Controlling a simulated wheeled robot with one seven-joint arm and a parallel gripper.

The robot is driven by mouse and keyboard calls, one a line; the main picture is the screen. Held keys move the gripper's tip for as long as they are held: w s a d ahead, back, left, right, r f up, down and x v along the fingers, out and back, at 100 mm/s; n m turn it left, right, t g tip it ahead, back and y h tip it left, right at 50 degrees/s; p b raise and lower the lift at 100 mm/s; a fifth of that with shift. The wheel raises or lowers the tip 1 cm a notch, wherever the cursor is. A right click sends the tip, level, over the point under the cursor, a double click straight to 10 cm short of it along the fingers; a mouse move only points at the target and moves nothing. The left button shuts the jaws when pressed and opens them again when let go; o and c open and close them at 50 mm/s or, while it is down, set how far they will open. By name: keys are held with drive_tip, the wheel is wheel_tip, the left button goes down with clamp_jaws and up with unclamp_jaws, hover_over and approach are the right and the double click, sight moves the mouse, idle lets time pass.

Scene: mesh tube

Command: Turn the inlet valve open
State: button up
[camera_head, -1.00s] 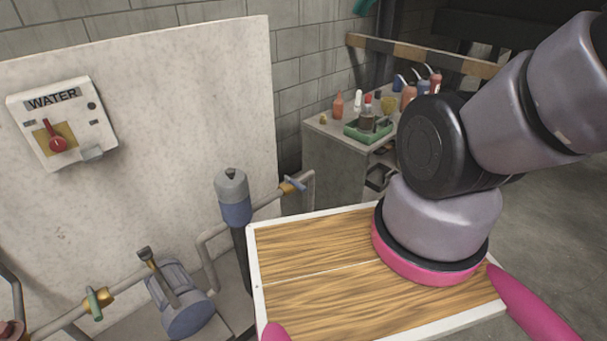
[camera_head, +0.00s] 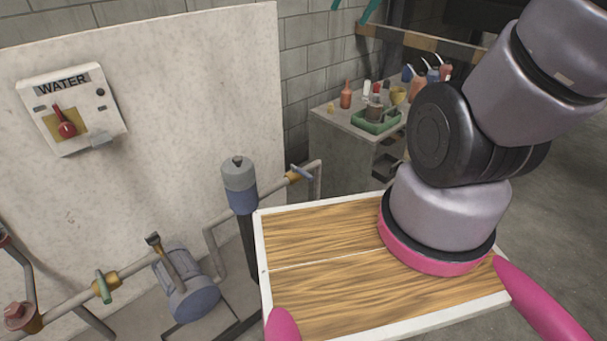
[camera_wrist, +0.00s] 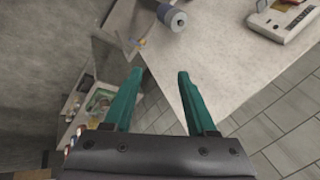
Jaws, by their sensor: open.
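Two pipe valves are in the head view, and I cannot tell which is the inlet. One has a green handle on a brass body (camera_head: 104,287), left of the blue pump. The other has a blue handle on a brass body (camera_head: 299,173), right of the grey and blue filter (camera_head: 239,184); a small brass and blue piece, likely this valve, shows in the wrist view (camera_wrist: 139,42). My gripper (camera_wrist: 160,74) is open and empty, with teal fingers apart. Its fingertips show at the top of the head view (camera_head: 349,14), apart from both valves.
A WATER box (camera_head: 71,108) with a red knob is on the pale panel (camera_head: 180,90). The blue pump (camera_head: 190,295) stands on the pipe line. A grey cabinet (camera_head: 340,155) with bottles stands behind. My wooden-topped base covers the lower middle.

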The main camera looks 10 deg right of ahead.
drive_tip(key=w+a+f+m+g+y, duration=0.2)
drive_tip(key=w+a+f+g+y, duration=0.1)
drive_tip(key=w+f, duration=0.3)
drive_tip(key=w+a+f+m+g+y, duration=0.2)
drive_tip(key=w+a+f+y, duration=0.15)
drive_tip(key=w+f, duration=0.25)
drive_tip(key=m+t+y, duration=0.7)
drive_tip(key=m, duration=0.5)
hover_over(304, 174)
drive_tip(key=s, duration=0.3)
wheel_tip(304, 174, down, 26)
wheel_tip(304, 174, down, 8)
drive_tip(key=d+m+t+h, duration=0.2)
drive_tip(key=m+t, duration=0.2)
drive_tip(key=s+d+f+m+t+h, duration=0.2)
drive_tip(key=s+f+m+t+h, duration=0.15)
drive_tip(key=f, duration=0.45)
drive_tip(key=s+d+f+m+t+h, duration=0.2)
drive_tip(key=f+m+h, duration=0.15)
drive_tip(key=f, duration=0.45)
drive_tip(key=shift+y, duration=0.45)
drive_tip(key=x, duration=1.1)
drive_tip(key=shift+a+f, duration=0.2)
drive_tip(key=shift+f, duration=0.1)
clamp_jaws()
